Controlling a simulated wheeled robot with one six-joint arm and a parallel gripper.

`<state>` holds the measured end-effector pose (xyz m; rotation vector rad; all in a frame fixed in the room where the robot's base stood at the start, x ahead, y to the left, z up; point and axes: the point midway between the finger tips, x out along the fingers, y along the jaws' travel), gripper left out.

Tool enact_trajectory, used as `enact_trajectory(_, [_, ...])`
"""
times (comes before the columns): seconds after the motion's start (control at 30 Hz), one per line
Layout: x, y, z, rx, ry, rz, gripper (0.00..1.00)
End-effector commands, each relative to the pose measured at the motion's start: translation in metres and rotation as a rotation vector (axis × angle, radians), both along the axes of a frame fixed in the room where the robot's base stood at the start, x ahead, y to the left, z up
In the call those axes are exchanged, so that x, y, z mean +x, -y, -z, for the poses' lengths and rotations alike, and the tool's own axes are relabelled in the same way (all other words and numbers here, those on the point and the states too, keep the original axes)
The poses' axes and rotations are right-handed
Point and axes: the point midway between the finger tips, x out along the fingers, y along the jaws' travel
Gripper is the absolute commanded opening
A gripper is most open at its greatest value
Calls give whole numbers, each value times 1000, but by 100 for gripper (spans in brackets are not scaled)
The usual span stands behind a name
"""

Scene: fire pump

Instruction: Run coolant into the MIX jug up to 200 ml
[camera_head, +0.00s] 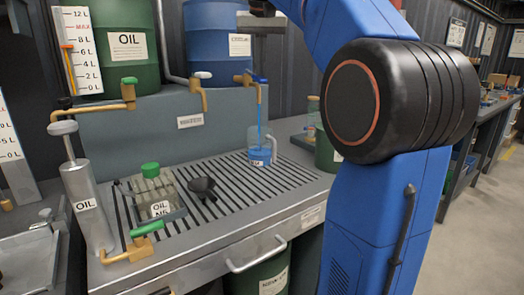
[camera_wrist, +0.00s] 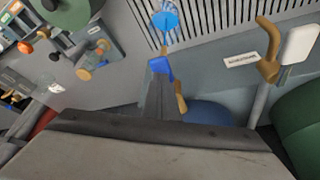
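The MIX jug (camera_head: 260,150) stands upright on the slatted drain grate, with blue liquid in its lower part. Its scale is too small to read. A blue stream (camera_head: 260,118) falls into it from the brass coolant tap (camera_head: 258,92) with a blue handle. In the wrist view, the blue tap handle (camera_wrist: 160,67) is at the tip of my gripper (camera_wrist: 161,85), and the jug's round blue liquid surface (camera_wrist: 165,19) shows beyond. My gripper's fingers look together; whether they touch the handle is unclear. In the head view, my arm hides much of the right side.
A blue drum (camera_head: 215,45) and a green OIL drum (camera_head: 125,45) stand behind the bench. An OIL jug (camera_head: 157,193) with a green cap, a black funnel (camera_head: 203,186) and a metal OIL cylinder (camera_head: 88,200) stand left. The grate's front right is clear.

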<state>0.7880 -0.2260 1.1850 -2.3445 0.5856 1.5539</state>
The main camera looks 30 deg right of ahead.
Motion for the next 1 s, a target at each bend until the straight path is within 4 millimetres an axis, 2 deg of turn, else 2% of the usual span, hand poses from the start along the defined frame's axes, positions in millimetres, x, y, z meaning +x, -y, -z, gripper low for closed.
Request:
enact_trajectory(0.33, [1, 0, -2, 0, -1, 0, 0])
enact_trajectory(0.5, [1, 0, -29, -1, 3, 0, 0])
enact_trajectory(0.67, [1, 0, -47, 0, 1, 0, 0])
enact_trajectory(1.0, [0, 0, -51, 0, 0, 0, 0])
